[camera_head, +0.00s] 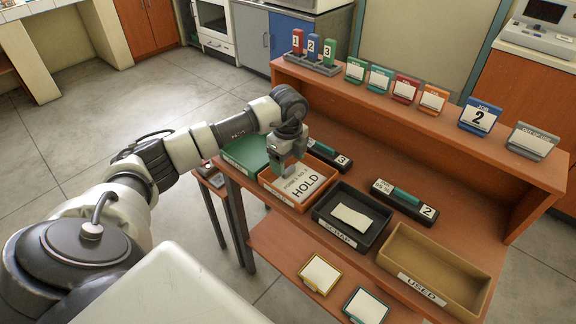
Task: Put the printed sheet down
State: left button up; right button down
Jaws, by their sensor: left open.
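A white printed sheet (305,184) with the word HOLD and smaller print lies in the orange tray (282,197), seen at an angle. My left gripper (287,168) is open, with its fingers pointing down over the left back part of that tray. The gripper hides part of the tray's back left side. I cannot tell whether the fingertips touch the sheet. My right gripper is not in view.
A green tray (243,153) is left of the orange one. A black SCRAP tray (326,221) holds a pale paper (352,218); a tan USED tray (398,252) is right. Black blocks marked 3 (325,153) and 2 (404,200) stand behind. The raised shelf (440,130) holds several card stands.

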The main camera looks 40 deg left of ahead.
pick_arm(q)
notch_tip(320, 180, up, 10)
jog(key=shift+f, duration=0.2)
